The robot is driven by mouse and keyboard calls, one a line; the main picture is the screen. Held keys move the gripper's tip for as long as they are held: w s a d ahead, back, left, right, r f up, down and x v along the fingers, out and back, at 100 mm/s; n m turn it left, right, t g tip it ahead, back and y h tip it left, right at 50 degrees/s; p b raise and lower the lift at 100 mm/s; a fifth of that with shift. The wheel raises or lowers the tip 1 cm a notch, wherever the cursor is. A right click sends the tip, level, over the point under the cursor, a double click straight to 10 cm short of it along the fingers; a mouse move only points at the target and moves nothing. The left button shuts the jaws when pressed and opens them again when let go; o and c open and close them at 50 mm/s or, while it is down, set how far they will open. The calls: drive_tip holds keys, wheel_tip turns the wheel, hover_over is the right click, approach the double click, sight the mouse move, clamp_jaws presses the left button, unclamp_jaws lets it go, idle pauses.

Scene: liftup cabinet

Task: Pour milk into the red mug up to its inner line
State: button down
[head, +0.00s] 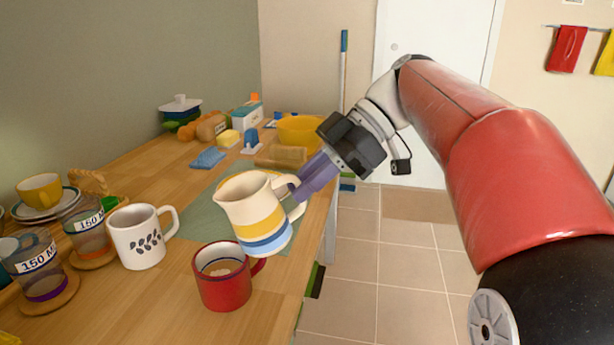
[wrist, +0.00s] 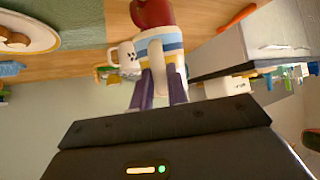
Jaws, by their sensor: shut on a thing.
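The red mug (head: 224,288) stands upright on the wooden counter at its front edge, handle to the right. A dark line shows on its pale inner wall, with something tan lower inside. The cream pitcher with yellow and blue stripes (head: 262,228) is just behind and right of the mug, its spout toward the left; it looks slightly tilted. Milk inside the pitcher cannot be seen. My gripper (head: 300,190) is shut on the pitcher's handle with its purple fingers. The wrist view shows the pitcher (wrist: 172,45) between the fingers and the red mug (wrist: 152,12) beyond it.
Glasses marked 150 ML (head: 34,268) and a yellow cup (head: 40,188) are further left. A yellow bowl (head: 300,130), a sponge and food stand at the back. The counter edge drops off at right.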

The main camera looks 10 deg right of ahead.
sight(281, 177)
wheel_tip(281, 177, up, 2)
drive_tip(key=shift+a+r+h+p, duration=0.15)
drive_tip(key=shift+h+p, duration=0.45)
drive_tip(key=shift+h, duration=0.3)
drive_tip(key=shift+a+f+t+h, duration=0.3)
drive_tip(key=shift+f+h, duration=0.45)
drive_tip(key=shift+h, duration=0.15)
drive_tip(key=a+h, duration=0.1)
drive_tip(key=h, duration=0.2)
drive_tip(key=shift+s+a+r, duration=0.1)
drive_tip(key=shift+s+a, duration=0.05)
drive_tip(key=shift+a, duration=0.05)
drive_tip(key=shift+a+r+t+h, duration=0.3)
drive_tip(key=shift+h, duration=0.2)
drive_tip(key=shift+s+a+h, duration=0.1)
drive_tip(key=shift+a+h, duration=0.35)
drive_tip(key=shift+h, duration=0.25)
drive_tip(key=shift+r, duration=0.1)
drive_tip(key=shift+a+r, duration=0.1)
drive_tip(key=shift+r, duration=0.1)
drive_tip(key=shift+s+a+r+h, duration=0.1)
drive_tip(key=shift+a+r+h, duration=0.1)
drive_tip(key=shift+a+h, duration=0.5)
idle(0.7)
drive_tip(key=shift+d, duration=0.2)
